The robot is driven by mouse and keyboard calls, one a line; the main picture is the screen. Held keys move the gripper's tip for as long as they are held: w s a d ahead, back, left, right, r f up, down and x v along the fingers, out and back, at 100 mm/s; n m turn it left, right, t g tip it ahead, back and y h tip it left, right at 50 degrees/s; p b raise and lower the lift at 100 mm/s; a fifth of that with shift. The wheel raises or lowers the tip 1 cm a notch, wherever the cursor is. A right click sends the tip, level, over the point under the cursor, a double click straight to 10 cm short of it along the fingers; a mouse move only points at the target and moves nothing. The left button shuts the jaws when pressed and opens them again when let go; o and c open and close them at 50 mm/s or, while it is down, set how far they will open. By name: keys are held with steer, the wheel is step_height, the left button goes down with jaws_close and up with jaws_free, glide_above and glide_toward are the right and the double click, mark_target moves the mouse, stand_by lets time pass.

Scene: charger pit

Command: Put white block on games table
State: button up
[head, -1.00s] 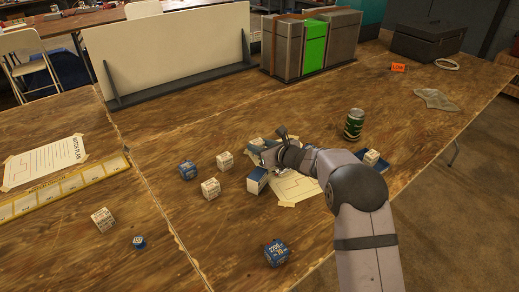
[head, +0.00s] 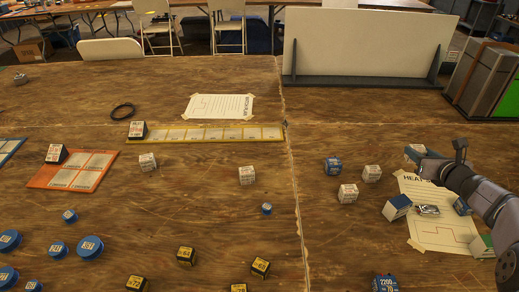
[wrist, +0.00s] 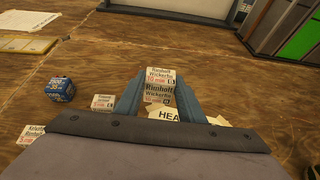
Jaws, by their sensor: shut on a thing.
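My gripper (head: 424,158) is at the right in the head view, above the wooden table. It is shut on a white block with printed labels (wrist: 160,78), which sits between the blue fingers in the wrist view. Two other white blocks (head: 371,173) (head: 348,193) stand on the right table. Two more white blocks (head: 247,175) (head: 147,162) stand on the left table (head: 200,225), across the seam. No label shows which table is the games table.
The left table also holds a yellow strip (head: 207,134), an orange board (head: 82,170), blue discs (head: 89,247) and several black-and-yellow blocks (head: 186,256). A white panel (head: 365,45) and grey bins (head: 485,75) stand at the back right. Bare wood lies along the seam.

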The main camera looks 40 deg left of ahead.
mark_target(274, 175)
steer(key=s+a, duration=0.1)
steer(key=a, duration=0.2)
steer(key=s+a+n+g+y, duration=0.1)
steer(key=s+a, duration=0.1)
steer(key=a, duration=0.2)
steer(key=s+a+n, duration=0.1)
steer(key=s+a, duration=0.1)
steer(key=a, duration=0.2)
steer(key=shift+s+f+g+y+b, duration=0.2)
steer(key=shift+g+y+b, duration=0.1)
steer(key=shift+y+b, duration=0.1)
steer(key=s+a, duration=0.2)
steer(key=a, duration=0.1)
steer(key=s+a+n+g, duration=0.1)
steer(key=s+a, duration=0.2)
steer(key=s+a+n+g+y, duration=0.1)
steer(key=s+a, duration=0.1)
steer(key=a, duration=0.2)
steer(key=shift+s+r+b, duration=0.15)
steer(key=shift+b, duration=0.15)
steer(key=s+a+n+g+b, duration=0.1)
steer(key=s+a, duration=1.1)
steer(key=s, duration=0.1)
steer(key=shift+a+r+y, duration=0.2)
steer(key=shift+a+y, duration=0.2)
steer(key=shift+s, duration=0.1)
steer(key=shift+f+b, duration=2.55)
steer(key=shift+f, duration=2.45)
steer(key=shift+f, duration=0.15)
